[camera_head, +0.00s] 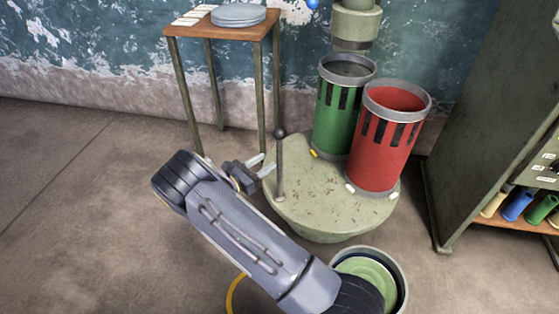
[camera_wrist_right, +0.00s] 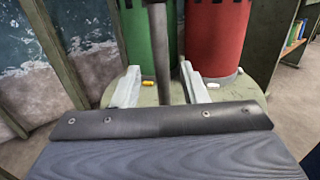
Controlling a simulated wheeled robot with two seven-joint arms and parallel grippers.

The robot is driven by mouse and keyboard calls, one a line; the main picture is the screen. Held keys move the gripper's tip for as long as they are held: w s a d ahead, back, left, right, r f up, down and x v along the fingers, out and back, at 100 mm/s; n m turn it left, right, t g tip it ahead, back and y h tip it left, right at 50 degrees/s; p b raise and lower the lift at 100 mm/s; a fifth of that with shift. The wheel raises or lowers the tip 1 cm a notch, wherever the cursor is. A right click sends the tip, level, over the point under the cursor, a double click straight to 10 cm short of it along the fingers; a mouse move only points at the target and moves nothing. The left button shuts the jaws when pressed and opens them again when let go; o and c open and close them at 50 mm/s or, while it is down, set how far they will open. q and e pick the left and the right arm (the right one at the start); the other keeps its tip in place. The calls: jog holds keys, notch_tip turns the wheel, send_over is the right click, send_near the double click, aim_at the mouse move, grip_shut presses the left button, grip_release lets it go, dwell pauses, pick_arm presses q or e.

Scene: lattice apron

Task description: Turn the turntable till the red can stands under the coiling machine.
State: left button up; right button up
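The round turntable (camera_head: 325,208) carries a green can (camera_head: 335,115) and a red can (camera_head: 382,150), side by side and upright. The coiling machine (camera_head: 355,25) hangs over the green can; the red can is to its right and nearer me. An upright dark post with a ball top (camera_head: 280,165) rises from the turntable's left edge. My right gripper (camera_head: 266,165) is open at this post. In the right wrist view the post (camera_wrist_right: 158,45) appears between the spread fingers (camera_wrist_right: 161,88), with gaps on both sides. How deep it sits between them is unclear. My left gripper is out of view.
A small table (camera_head: 180,29) with a stack of grey discs (camera_head: 238,15) stands behind on the left. A shelf unit (camera_head: 480,130) with coloured rolls stands at right. A bin with a green inside (camera_head: 398,262) stands in front of the turntable, partly behind my arm. Floor at left is clear.

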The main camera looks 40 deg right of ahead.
aim_at(280, 153)
jog(key=d, duration=0.2)
jog(key=d+b, duration=0.1)
jog(key=d, duration=0.2)
jog(key=d+b, duration=0.1)
jog(key=d, duration=0.1)
jog(key=shift+w+d, duration=0.2)
jog(key=shift+w, duration=0.1)
grip_shut()
